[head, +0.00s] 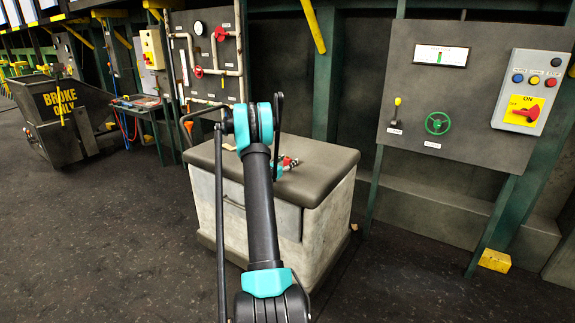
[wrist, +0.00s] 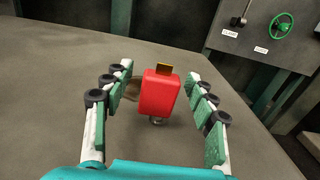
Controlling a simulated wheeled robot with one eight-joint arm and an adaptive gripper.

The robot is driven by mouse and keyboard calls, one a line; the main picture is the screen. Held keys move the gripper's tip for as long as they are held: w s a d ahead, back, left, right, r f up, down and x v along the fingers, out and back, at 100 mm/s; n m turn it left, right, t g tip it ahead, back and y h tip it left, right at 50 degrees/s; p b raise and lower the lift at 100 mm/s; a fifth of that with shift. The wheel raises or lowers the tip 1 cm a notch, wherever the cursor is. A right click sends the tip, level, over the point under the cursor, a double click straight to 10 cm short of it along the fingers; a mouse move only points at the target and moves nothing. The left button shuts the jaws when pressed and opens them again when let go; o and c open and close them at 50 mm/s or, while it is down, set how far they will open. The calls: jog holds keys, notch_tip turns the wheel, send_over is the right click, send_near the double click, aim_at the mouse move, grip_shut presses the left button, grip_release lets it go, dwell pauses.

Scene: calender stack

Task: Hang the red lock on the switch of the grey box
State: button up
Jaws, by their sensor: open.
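The red lock (wrist: 160,93) shows between the two fingers of my gripper (wrist: 159,76) in the wrist view, with gaps on both sides. It has a brass-coloured tab at its far edge and a small metal part at its near edge. A brownish shape beside its left side is unclear. In the head view the lock (head: 288,161) is a small red patch on the padded top of a pale cabinet (head: 325,158), and my arm partly hides my gripper there. The grey box (head: 530,90) is on the right panel, with a red switch (head: 526,113) on a yellow plate marked ON.
The right panel (head: 460,110) also carries a green handwheel (head: 438,123), a yellow-tipped lever (head: 396,110) and a gauge. A pipe panel stands behind the cabinet. A dark BROKE ONLY bin (head: 65,120) is far left.

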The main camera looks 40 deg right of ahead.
jog(key=shift+c, duration=0.6)
grip_shut()
jog(key=shift+r, duration=0.15)
